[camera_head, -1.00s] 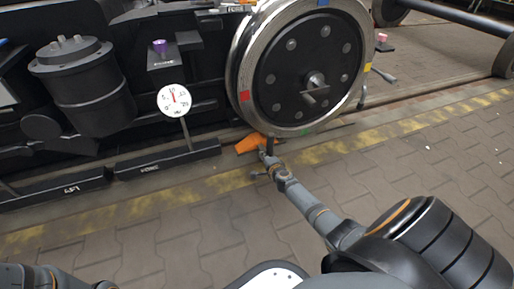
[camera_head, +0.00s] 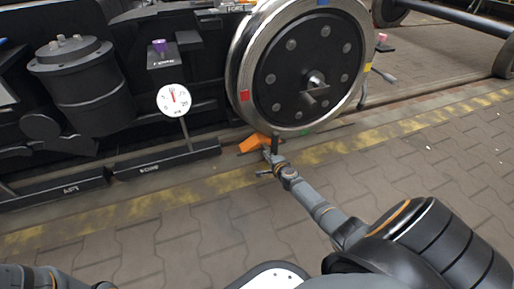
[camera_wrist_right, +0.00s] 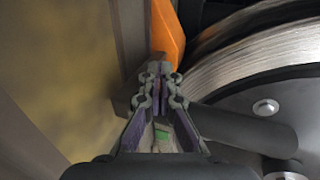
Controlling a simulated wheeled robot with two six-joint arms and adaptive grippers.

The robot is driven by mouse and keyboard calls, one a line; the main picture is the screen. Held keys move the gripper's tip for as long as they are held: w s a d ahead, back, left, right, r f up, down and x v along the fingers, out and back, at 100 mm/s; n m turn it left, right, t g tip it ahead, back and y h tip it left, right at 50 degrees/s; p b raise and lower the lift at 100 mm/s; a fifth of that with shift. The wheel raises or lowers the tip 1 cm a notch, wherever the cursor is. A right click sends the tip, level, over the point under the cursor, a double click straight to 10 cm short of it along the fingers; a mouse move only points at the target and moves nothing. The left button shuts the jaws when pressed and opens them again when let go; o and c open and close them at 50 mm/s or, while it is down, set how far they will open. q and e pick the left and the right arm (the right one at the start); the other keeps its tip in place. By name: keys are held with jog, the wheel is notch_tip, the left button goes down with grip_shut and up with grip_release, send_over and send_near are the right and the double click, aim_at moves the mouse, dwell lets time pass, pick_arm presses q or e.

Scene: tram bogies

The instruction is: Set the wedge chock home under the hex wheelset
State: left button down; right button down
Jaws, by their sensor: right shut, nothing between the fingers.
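The orange wedge chock (camera_head: 252,143) lies on the ground at the lower left of the large wheel (camera_head: 285,85) of the wheelset, close to its rim. Whether it touches the tread is hard to tell. My right gripper (camera_head: 268,154) is at the near side of the chock. In the right wrist view the fingertips (camera_wrist_right: 160,70) are shut with nothing between them, right at the end of the chock (camera_wrist_right: 168,30). The wheel's rim (camera_wrist_right: 255,50) shows beside it. My left gripper is out of view; only part of that arm shows at bottom left.
A round dial gauge (camera_head: 173,99) on a stalk stands left of the wheel. A black canister (camera_head: 82,80) and dark frame parts fill the left. A dark rod (camera_wrist_right: 245,132) crosses right of the fingers in the wrist view. The paved floor (camera_head: 180,240) in front is clear.

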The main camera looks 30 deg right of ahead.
jog(key=shift+s+d, duration=0.2)
jog(key=shift+d, duration=0.45)
jog(key=shift+w+a, duration=0.15)
jog(key=shift+a, duration=0.4)
jog(key=shift+w+a, duration=0.15)
jog(key=shift+a, duration=0.4)
jog(key=shift+w+a+p, duration=0.2)
jog(key=shift+a+p, duration=0.05)
jog(key=shift+a, duration=0.55)
jog(key=shift+w+a+p, duration=0.2)
jog(key=shift+a+p, duration=0.05)
jog(key=shift+a, duration=0.55)
